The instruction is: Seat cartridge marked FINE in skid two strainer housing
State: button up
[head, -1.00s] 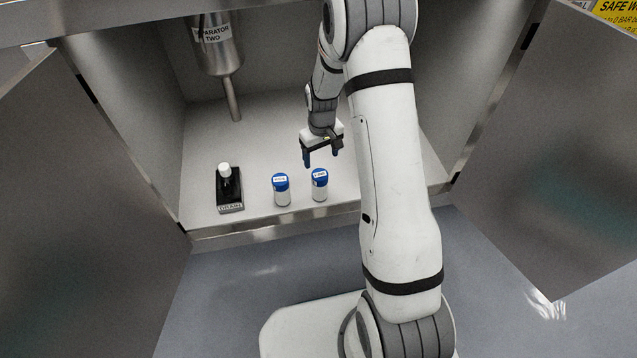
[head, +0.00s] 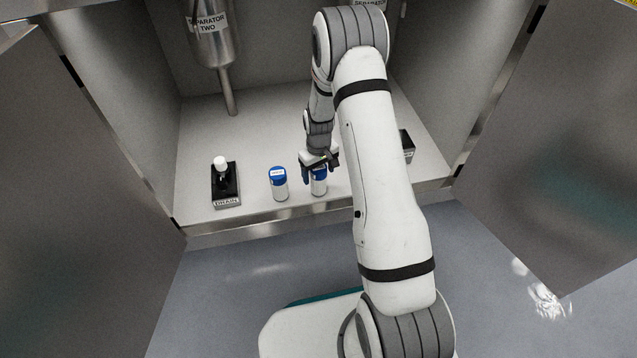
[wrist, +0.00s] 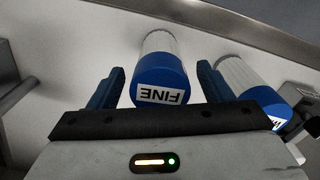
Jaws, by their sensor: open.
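The cartridge marked FINE (wrist: 161,70) is white with a blue cap. In the wrist view it stands between the two blue fingers of my open gripper (wrist: 160,88), with a gap showing at its left side. In the head view my gripper (head: 318,172) is lowered over this cartridge (head: 319,187) and partly hides it. A second blue-capped cartridge (head: 279,184) stands to the left. In the wrist view it is just outside the right finger (wrist: 250,88), and its label is mostly cut off. A steel vessel labelled SEPARATOR TWO (head: 212,42) hangs at the back left.
A black block with a white knob (head: 225,186), its label reading like DRAIN, sits at the left of the shelf. A dark block (head: 406,146) shows partly behind my arm. Open metal doors flank the cabinet. The shelf's middle (head: 260,135) is clear.

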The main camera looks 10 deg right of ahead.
jog(key=shift+r, duration=0.1)
jog(key=shift+c, duration=0.3)
jog(key=c, duration=1.1)
jog(key=shift+r, duration=0.1)
